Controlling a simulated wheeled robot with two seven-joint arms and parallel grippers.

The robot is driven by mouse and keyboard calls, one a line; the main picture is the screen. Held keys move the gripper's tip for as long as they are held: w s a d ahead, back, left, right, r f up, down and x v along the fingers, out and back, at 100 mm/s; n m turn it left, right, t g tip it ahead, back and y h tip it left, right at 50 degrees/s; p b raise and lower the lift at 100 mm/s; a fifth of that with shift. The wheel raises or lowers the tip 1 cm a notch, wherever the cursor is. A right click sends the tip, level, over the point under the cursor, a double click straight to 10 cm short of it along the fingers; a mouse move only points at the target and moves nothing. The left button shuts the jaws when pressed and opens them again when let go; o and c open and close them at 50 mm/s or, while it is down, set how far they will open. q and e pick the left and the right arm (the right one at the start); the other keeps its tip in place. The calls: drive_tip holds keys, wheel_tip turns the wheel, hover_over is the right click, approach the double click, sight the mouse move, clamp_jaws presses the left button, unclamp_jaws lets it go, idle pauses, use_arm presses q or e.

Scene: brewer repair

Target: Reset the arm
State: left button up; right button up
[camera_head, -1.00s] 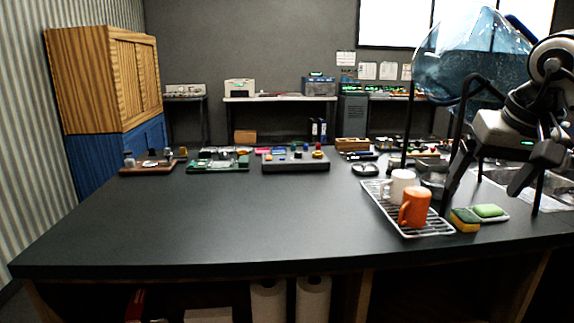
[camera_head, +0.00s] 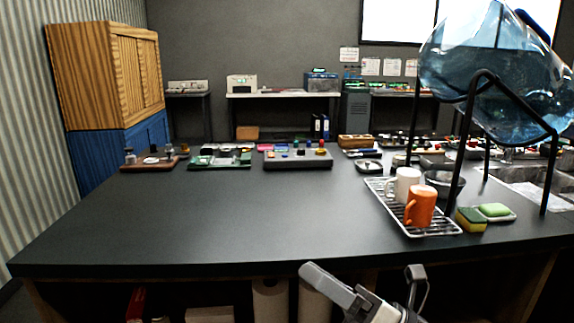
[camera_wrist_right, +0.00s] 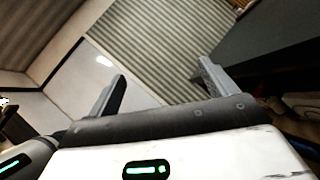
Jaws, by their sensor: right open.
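My right gripper (camera_head: 362,284) is low at the bottom of the head view, in front of the near edge of the dark counter (camera_head: 200,225). Its two fingers are spread apart with nothing between them. My left gripper does not show in either view.
A wire rack (camera_head: 440,231) holds an orange mug (camera_head: 421,207) and a white mug (camera_head: 407,184). A sponge (camera_head: 470,220) and green soap (camera_head: 494,210) lie beside it. A large blue bottle (camera_head: 490,85) sits in a black stand.

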drive_tip(key=d+f+m+t+h, duration=0.3)
drive_tip(key=f+m+t+h, duration=0.15)
drive_tip(key=m, duration=0.55)
drive_tip(key=d+f+m+t+h, duration=0.25)
drive_tip(key=f+m+h, duration=0.3)
drive_tip(key=m, duration=0.45)
drive_tip(key=s+d+f+m+g+h, duration=0.2)
drive_tip(key=s+f+m+g+h, duration=0.1)
drive_tip(key=s+f+m, duration=0.4)
drive_tip(key=s+d+f+m+g+h, duration=0.2)
drive_tip(key=s+f+m+g+h, duration=0.1)
drive_tip(key=s+f+m, duration=0.4)
wheel_tip(320, 180, down, 6)
drive_tip(key=m+g, duration=0.1)
drive_tip(key=m, duration=0.2)
drive_tip(key=shift+s+r+h, duration=0.2)
drive_tip(key=shift+r+h, duration=0.05)
drive_tip(key=shift+h, duration=0.15)
